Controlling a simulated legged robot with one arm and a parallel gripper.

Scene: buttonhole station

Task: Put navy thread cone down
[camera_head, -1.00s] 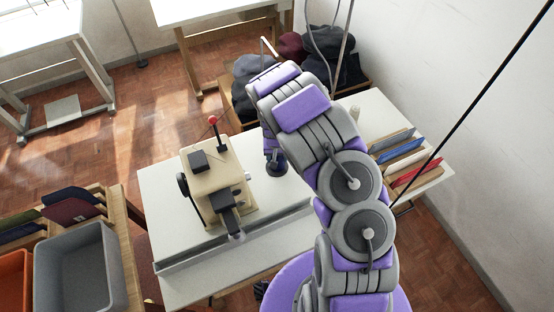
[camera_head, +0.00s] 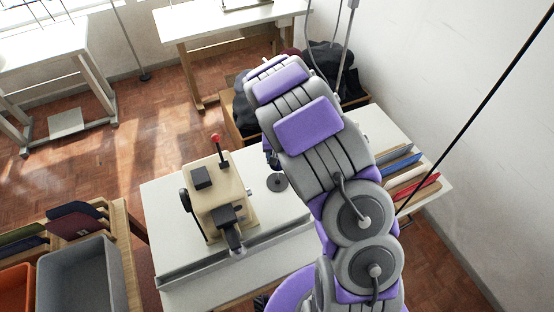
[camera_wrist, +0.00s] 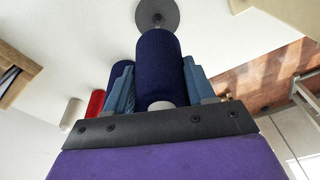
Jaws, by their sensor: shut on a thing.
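The navy thread cone (camera_wrist: 160,62) is between the blue-grey fingers of my gripper (camera_wrist: 160,85) in the wrist view, with its pale core end toward the camera. My gripper is shut on it. A dark round disc with a small upright peg (camera_wrist: 157,12) lies just past the cone's far end. In the head view the disc (camera_head: 277,182) sits on the white table (camera_head: 170,247), right of the beige machine. There my gripper (camera_head: 271,158) is mostly hidden behind my arm, just beyond the disc. I cannot tell how high the cone is above the table.
The beige machine (camera_head: 220,200) with a red-knobbed lever stands left of the disc. A red cone (camera_wrist: 95,103) and a cream one (camera_wrist: 72,113) stand at left in the wrist view. A rack of coloured boards (camera_head: 405,175) is at the table's right. A grey bin (camera_head: 78,280) is at lower left.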

